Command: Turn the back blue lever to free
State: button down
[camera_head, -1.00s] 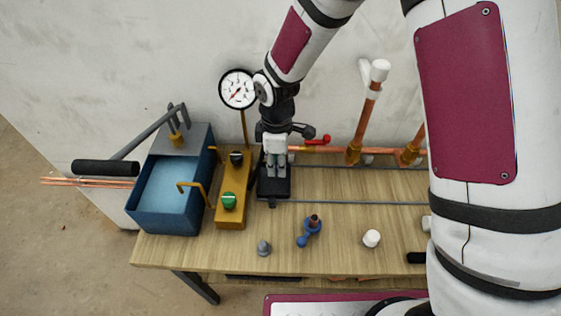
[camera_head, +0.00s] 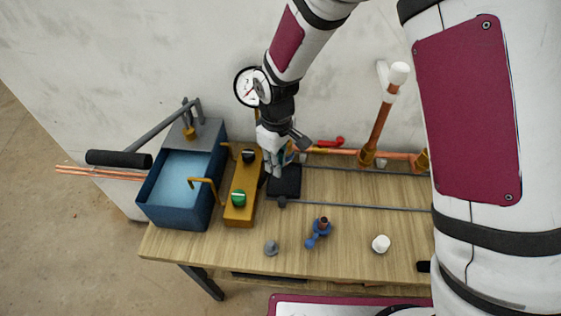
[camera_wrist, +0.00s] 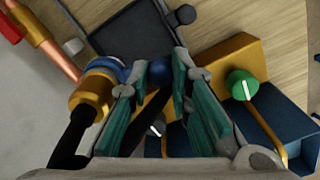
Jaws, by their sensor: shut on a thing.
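In the wrist view the back blue lever (camera_wrist: 157,75) lies between my fingertips. It sits beside a brass valve body (camera_wrist: 92,92) on the copper pipe. My gripper (camera_wrist: 163,70) is shut on the lever. In the head view my gripper (camera_head: 275,168) is tilted at the back of the bench, just behind the black plate, and the lever is mostly hidden behind it. I cannot tell the lever's exact angle.
The mustard block (camera_head: 240,211) with green knob (camera_head: 238,198) and black knob stands left of my gripper, next to the blue water tank (camera_head: 175,220). A red handle (camera_head: 330,142) is to the right. A loose blue piece (camera_head: 319,231) lies in front. The bench's middle is mostly clear.

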jog(key=shift+w+a+m, duration=0.2)
jog(key=shift+a+m, duration=0.5)
jog(key=shift+m, duration=0.7)
jog(key=c, duration=1.4)
grip_release()
jog(key=shift+a, duration=0.1)
jog(key=shift+c, duration=0.2)
jog(key=shift+w, duration=0.1)
notch_tip(320, 180, up, 12)
